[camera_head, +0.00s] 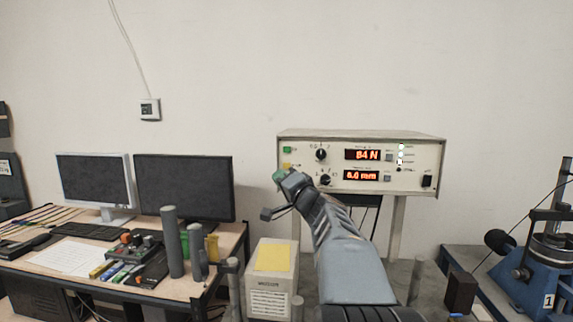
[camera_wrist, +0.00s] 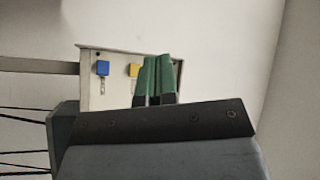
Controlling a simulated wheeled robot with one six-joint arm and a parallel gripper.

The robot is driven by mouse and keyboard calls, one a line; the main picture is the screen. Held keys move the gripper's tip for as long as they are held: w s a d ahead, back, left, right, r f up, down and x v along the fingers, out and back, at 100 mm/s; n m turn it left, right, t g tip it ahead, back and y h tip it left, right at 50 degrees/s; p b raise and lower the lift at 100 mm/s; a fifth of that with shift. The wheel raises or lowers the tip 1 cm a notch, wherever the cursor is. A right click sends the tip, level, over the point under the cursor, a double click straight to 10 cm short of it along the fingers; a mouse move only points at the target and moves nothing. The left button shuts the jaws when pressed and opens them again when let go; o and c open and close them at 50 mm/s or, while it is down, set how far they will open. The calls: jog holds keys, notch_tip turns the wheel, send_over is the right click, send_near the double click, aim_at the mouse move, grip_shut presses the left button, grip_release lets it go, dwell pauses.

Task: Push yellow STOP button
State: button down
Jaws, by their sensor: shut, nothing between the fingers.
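The yellow button (camera_head: 287,166) is on the left end of the beige control box's front panel, below a green button (camera_head: 287,150). My gripper (camera_head: 279,176) has green fingertips and is just below the yellow button in the head view. In the wrist view, the fingertips (camera_wrist: 154,78) are together with nothing between them, and the yellow button (camera_wrist: 134,71) shows just left of them, partly covered. A blue-looking button (camera_wrist: 103,68) is further left there. I cannot tell whether the fingertips touch the panel.
The control box (camera_head: 362,138) has lit red displays (camera_head: 362,155), knobs and a black switch (camera_head: 427,181). A desk with two monitors (camera_head: 184,187) and upright grey cylinders (camera_head: 172,240) is to the left. A blue machine (camera_head: 540,275) is at right.

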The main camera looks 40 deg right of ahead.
aim_at(287, 166)
jog(key=w+d+p, duration=0.4)
jog(key=w+d, duration=0.1)
jog(key=shift+w+d, duration=0.2)
dwell(0.3)
jog(key=shift+w+d+f, duration=0.1)
jog(key=shift+w, duration=0.05)
dwell(1.9)
jog(key=shift+w+d, duration=0.15)
jog(key=shift+w, duration=0.05)
